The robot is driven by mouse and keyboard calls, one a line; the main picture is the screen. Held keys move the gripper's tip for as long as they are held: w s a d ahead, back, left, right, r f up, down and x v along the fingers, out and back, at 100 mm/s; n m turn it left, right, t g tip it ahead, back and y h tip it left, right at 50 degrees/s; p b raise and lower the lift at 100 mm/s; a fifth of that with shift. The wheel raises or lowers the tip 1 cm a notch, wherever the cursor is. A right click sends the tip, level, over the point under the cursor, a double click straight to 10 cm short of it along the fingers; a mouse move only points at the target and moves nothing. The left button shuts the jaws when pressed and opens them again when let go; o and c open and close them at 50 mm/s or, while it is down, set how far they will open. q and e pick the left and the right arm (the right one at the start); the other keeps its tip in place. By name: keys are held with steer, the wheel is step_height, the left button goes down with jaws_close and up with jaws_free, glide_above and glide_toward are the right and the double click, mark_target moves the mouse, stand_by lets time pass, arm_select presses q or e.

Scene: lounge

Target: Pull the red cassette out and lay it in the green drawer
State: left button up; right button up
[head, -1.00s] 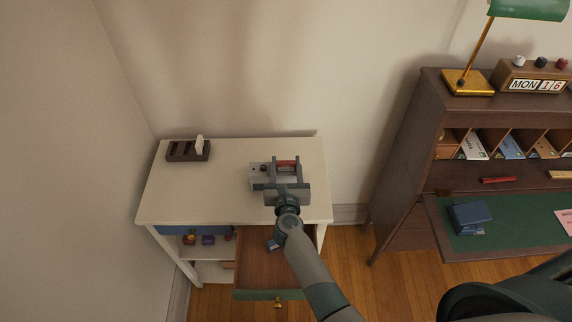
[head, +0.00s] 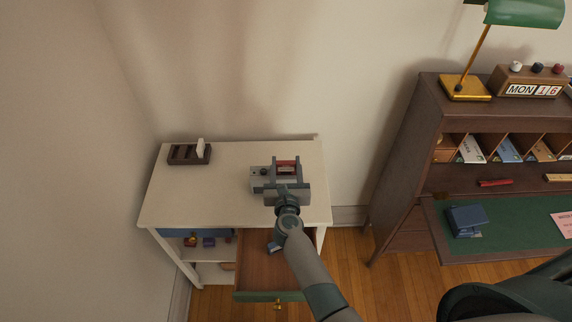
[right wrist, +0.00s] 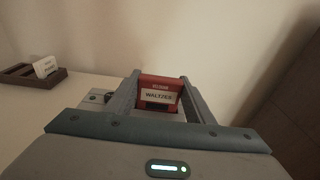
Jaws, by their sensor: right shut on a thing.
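The red cassette (head: 286,162) stands in the grey player (head: 257,171) on the white cabinet; in the right wrist view the cassette (right wrist: 158,92) shows a label reading "WALTZES". My right gripper (head: 286,168) is over the player, its fingers shut on the cassette's two sides; it also shows in the right wrist view (right wrist: 159,98). Whether the cassette's lower end is still inside the player is hidden. The green-fronted drawer (head: 258,277) below is pulled open, with a brass knob. A small dark item lies in it, partly behind my arm. My left gripper is not in view.
A dark rack (head: 183,155) holding a white cassette (head: 200,147) stands at the cabinet's back left. A blue drawer (head: 195,233) at the left is shut. The cabinet top between rack and player is clear. A brown desk (head: 410,150) stands at the right.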

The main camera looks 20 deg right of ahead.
steer(key=shift+r+p, duration=1.05)
steer(key=shift+r, duration=0.1)
stand_by(0.3)
steer(key=shift+r+p, duration=1.8)
steer(key=shift+r, duration=0.1)
steer(key=shift+s, duration=0.1)
